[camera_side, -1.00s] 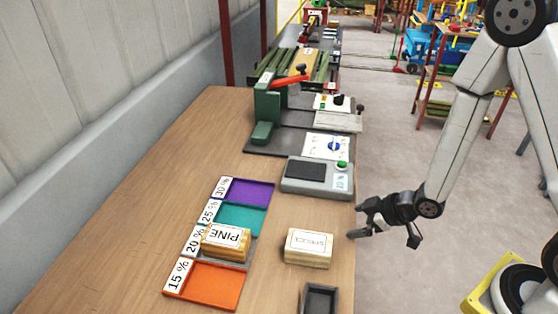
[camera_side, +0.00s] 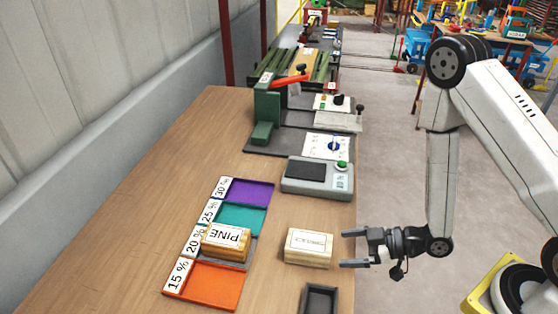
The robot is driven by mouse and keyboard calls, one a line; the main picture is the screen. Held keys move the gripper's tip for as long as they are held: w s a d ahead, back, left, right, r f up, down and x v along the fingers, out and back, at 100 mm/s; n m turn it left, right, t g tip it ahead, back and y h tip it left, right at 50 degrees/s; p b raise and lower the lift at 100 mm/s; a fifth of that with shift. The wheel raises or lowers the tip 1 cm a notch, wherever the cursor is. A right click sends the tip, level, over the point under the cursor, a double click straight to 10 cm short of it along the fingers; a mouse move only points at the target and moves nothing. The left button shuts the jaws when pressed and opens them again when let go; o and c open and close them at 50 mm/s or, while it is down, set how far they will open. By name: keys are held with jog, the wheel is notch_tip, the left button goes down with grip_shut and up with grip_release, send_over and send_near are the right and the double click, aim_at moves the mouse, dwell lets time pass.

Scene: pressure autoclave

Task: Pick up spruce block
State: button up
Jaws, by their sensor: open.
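The spruce block (camera_side: 308,247) is a pale wooden block with a white label on top. It lies on the wooden table near its right edge. My gripper (camera_side: 348,248) is open and empty just to the right of the block, at about the block's height in the picture. Its two fingers point left toward the block, with a small gap between them and it. The block's far side is hidden.
A block labelled PINE (camera_side: 226,243) rests on the 20 % tray. An orange tray (camera_side: 205,287), a teal tray (camera_side: 240,219) and a purple tray (camera_side: 250,192) line up beside it. A grey scale-like device (camera_side: 318,180) stands behind the spruce block, and a dark open box (camera_side: 319,300) in front.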

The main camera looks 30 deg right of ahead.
aim_at(318, 250)
jog(key=shift+x, duration=1.2)
jog(key=shift+x, duration=2.55)
jog(key=shift+a, duration=0.1)
jog(key=c, duration=1.1)
jog(key=shift+r, duration=0.2)
jog(key=shift+r, duration=4.8)
